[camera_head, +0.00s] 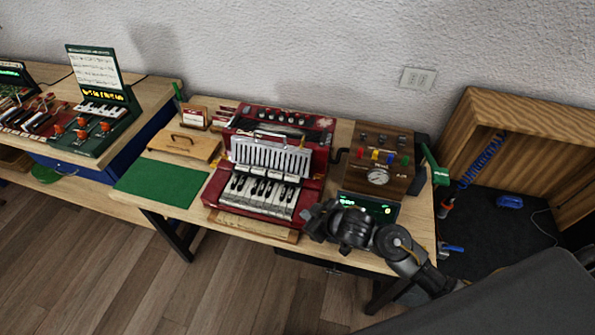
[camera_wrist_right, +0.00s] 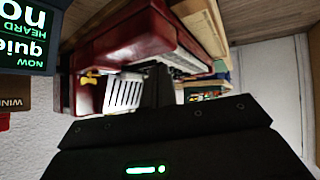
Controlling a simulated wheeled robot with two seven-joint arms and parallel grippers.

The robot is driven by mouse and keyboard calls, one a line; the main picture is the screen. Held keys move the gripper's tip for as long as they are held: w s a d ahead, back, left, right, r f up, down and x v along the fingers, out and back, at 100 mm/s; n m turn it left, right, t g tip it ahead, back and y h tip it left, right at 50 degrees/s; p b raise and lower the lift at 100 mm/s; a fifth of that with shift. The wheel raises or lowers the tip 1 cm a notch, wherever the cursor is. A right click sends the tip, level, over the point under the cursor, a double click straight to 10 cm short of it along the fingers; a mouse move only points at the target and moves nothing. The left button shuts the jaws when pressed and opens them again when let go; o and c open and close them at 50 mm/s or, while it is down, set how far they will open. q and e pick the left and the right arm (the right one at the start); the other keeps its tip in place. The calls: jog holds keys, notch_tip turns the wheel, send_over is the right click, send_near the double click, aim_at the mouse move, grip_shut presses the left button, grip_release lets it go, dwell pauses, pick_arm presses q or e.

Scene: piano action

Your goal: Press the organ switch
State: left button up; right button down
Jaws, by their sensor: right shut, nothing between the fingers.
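A red keyboard instrument (camera_head: 275,140) with white and black keys stands on the wooden table. To its right is a brown wooden box (camera_head: 372,183) with coloured switches (camera_head: 376,155) and a round gauge (camera_head: 378,177). No label in view tells which part is the organ switch. A small yellow knob (camera_wrist_right: 90,76) sits on the side of the red instrument (camera_wrist_right: 130,38) in the right wrist view. My right gripper (camera_head: 312,219) is shut and empty, close to the instrument's right front corner; its dark fingers (camera_wrist_right: 157,88) also show in the wrist view. My left gripper is out of view.
A lit display (camera_head: 368,205) stands in front of the wooden box. A green mat (camera_head: 162,181) and a wooden board with a handle (camera_head: 182,146) lie left of the instrument.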

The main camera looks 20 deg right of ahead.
jog(key=w+r+n, duration=0.1)
jog(key=w, duration=0.1)
jog(key=w+a+r+n+y, duration=0.1)
jog(key=w+r, duration=0.1)
jog(key=w+r+y, duration=0.1)
jog(key=w, duration=0.1)
jog(key=shift+a+r+n, duration=0.15)
jog(key=shift+r+n, duration=0.1)
jog(key=shift+n, duration=0.15)
jog(key=w+d+r+n+g+y, duration=0.1)
jog(key=w+d+r+g, duration=0.3)
jog(key=d+r, duration=0.3)
jog(key=shift+w+d+n+p, duration=0.45)
jog(key=shift+w+d, duration=0.25)
jog(key=shift+d, duration=0.25)
jog(key=shift+r, duration=0.1)
